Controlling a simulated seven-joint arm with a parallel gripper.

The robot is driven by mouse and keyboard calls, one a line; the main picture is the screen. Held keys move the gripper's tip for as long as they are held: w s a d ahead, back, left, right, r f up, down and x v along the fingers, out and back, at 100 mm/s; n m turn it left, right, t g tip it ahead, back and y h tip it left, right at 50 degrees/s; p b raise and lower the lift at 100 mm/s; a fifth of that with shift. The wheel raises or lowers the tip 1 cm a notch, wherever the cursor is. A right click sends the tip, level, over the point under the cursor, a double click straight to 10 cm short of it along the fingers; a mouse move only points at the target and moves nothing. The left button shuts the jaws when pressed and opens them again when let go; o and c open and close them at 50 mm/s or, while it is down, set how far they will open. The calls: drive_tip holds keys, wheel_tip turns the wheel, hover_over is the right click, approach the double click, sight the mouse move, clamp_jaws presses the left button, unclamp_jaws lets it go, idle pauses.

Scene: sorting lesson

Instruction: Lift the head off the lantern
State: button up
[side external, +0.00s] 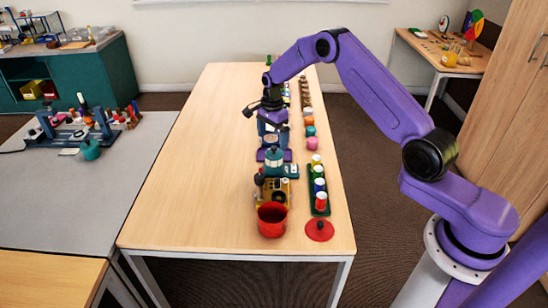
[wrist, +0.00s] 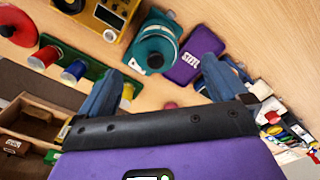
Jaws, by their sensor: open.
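A teal, rounded thing with a grey top (wrist: 158,44) stands between and beyond my fingertips in the wrist view. It looks like the lantern, though I cannot be sure. It also shows as a teal body on the table in the side view (side external: 274,158). My gripper (wrist: 163,72) is open, with its two blue fingers apart and nothing held between them. In the side view my gripper (side external: 271,106) hangs over the row of objects, farther along the table than the teal thing. Where the head joins the body is too small to tell.
A purple flat box (wrist: 191,62) lies beside the teal thing. A yellow radio-like box (side external: 277,185), a red pot (side external: 271,221) and a red lid (side external: 319,230) are nearer the front. A green tray (side external: 311,199) holds several cups. The table's left side is clear.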

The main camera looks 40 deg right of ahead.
sight(274, 147)
drive_tip(key=shift+s+f, duration=0.2)
drive_tip(key=shift+f, duration=1.6)
drive_tip(key=shift+s+f, duration=0.15)
drive_tip(key=shift+f, duration=1.65)
drive_tip(key=c, duration=1.1)
